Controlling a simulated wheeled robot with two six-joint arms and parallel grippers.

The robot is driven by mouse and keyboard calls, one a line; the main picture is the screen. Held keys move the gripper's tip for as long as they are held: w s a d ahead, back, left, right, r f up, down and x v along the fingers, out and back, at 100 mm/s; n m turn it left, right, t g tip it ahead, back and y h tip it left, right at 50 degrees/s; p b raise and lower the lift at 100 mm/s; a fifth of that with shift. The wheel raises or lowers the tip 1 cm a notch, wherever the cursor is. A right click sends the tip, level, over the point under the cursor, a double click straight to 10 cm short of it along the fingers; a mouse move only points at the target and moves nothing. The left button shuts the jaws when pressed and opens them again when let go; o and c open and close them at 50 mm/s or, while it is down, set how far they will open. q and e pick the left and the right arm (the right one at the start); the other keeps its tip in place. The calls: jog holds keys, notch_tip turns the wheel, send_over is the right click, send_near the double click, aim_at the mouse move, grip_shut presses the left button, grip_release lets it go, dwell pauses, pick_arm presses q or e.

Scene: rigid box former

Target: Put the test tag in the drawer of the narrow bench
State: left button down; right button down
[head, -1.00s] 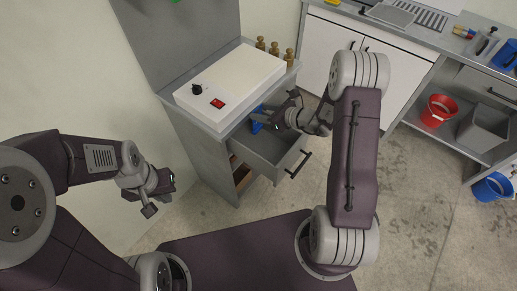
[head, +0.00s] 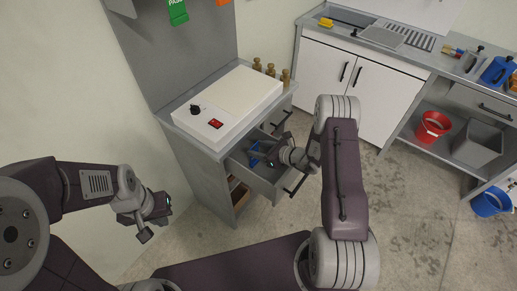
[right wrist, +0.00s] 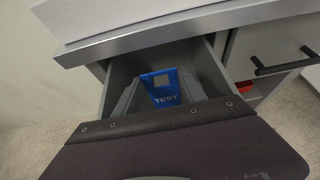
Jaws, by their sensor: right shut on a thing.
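The narrow bench (head: 187,160) stands left of centre in the head view, its upper drawer (head: 262,180) pulled open. My right gripper (head: 262,153) is over or inside the open drawer, shut on the blue test tag (head: 254,158). In the right wrist view the tag (right wrist: 164,97) shows its TEST lettering and square hole, with grey fingers on either side and the drawer walls (right wrist: 211,68) around it. I cannot tell whether the tag touches the drawer floor. My left gripper (head: 157,217) is away from the bench at left, empty, fingers apart.
A white box with a red switch (head: 215,124) and several wooden pegs (head: 270,70) stand on the bench top. A green tag (head: 177,12) hangs on the back panel. A counter with white doors (head: 345,75), a red bucket (head: 433,127) and a blue bucket (head: 490,202) is at right.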

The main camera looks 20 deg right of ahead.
jog(key=shift+f, duration=0.2)
jog(key=c, duration=0.7)
grip_release()
jog(key=shift+o, duration=0.2)
jog(key=shift+r, duration=0.1)
